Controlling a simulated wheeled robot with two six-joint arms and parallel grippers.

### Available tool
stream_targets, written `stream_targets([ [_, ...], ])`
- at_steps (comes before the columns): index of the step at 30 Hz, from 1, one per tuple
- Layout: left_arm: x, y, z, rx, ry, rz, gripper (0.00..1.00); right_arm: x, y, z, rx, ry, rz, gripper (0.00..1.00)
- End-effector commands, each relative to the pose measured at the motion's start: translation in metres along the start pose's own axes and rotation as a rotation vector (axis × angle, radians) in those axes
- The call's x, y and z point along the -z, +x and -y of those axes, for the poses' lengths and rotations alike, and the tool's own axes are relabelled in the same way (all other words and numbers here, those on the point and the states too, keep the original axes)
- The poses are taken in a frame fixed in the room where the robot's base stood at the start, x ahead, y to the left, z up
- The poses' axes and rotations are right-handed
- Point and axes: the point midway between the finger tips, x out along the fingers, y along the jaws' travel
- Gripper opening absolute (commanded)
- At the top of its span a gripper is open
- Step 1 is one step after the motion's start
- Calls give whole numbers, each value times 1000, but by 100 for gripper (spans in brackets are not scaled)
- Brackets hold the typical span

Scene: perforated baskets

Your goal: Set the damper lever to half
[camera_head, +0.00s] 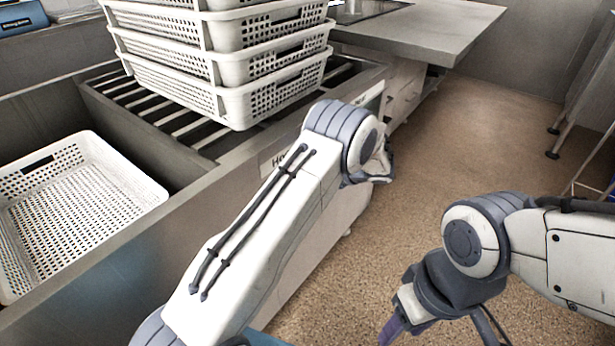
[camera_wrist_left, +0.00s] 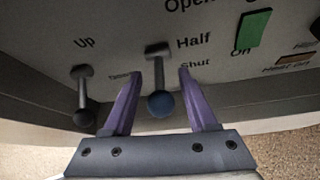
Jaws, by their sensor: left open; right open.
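The damper lever (camera_wrist_left: 159,80), a grey stem with a blue round knob, shows in the left wrist view on a panel beside the words "Half" and "Shut". Its knob end hangs toward the bottom of the picture. My left gripper (camera_wrist_left: 160,73) is open, one purple finger on each side of the lever, with gaps visible between fingers and stem. In the head view my left arm hides the panel and most of that gripper. My right gripper (camera_head: 392,328) is at the bottom edge of the head view, open, its fingertips partly cut off.
A second lever (camera_wrist_left: 83,98) with a dark knob hangs left of the left gripper, near "Up". A green switch (camera_wrist_left: 252,30) is at upper right. Stacked white baskets (camera_head: 225,70) stand on a slatted counter; another basket (camera_head: 75,205) lies left.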

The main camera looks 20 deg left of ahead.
Motion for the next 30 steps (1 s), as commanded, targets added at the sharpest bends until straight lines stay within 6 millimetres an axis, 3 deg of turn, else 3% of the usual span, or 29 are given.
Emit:
stream_targets([
  [9,-1,-62,0,5,1,0,58,1,-13,1,0,0,0,50],
  [15,0,-91,1,4,1,-1,58,1,-18,1,0,0,0,50],
  [30,1,-100,0,1,1,-1,58,1,-18,1,0,0,0,50],
])
